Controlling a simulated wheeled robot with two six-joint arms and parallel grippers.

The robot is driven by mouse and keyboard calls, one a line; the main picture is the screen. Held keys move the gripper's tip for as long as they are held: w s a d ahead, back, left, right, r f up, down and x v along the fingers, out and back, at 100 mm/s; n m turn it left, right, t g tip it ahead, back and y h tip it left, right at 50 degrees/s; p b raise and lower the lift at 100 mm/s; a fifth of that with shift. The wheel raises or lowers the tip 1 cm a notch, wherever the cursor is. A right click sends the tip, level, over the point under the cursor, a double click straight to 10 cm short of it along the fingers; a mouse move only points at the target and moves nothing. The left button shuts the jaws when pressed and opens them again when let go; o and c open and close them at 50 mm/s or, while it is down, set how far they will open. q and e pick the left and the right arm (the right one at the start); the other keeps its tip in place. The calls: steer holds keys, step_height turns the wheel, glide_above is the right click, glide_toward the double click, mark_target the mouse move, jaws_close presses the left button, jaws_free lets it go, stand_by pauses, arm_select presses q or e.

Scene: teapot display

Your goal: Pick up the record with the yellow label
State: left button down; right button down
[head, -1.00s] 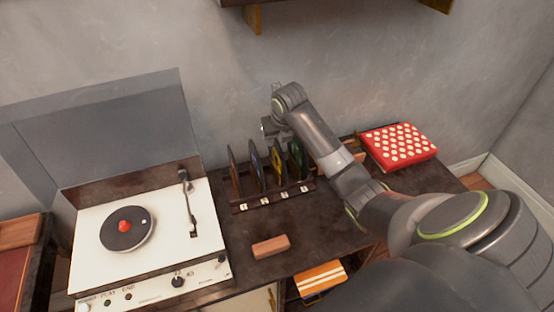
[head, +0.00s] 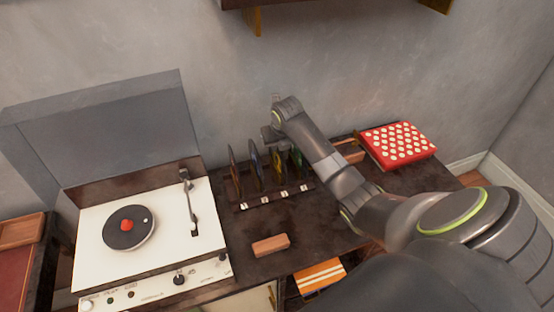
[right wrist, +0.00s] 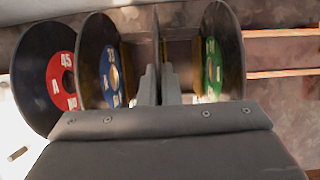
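The record with the yellow label (head: 278,164) stands upright in a dark slotted rack (head: 262,203), third from the left. Its top is hidden by my right gripper (head: 273,136), which reaches down over it from above. In the right wrist view this record (right wrist: 157,45) is seen edge-on, so its label does not show. The fingers of my right gripper (right wrist: 160,88) are close together, one on each side of its edge, and appear shut on it. My left gripper is not in view.
Records with red (right wrist: 62,80), blue (right wrist: 111,76) and green (right wrist: 212,68) labels stand close beside it. A white turntable (head: 150,260) with a dark disc is at left. A wooden block (head: 270,245) lies in front of the rack. A red dotted box (head: 398,146) sits at right.

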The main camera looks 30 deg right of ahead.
stand_by(0.3)
step_height(320, 180, up, 9)
steer(key=shift+f+b, duration=0.1)
steer(key=shift+b, duration=0.75)
steer(key=shift+r, duration=0.6)
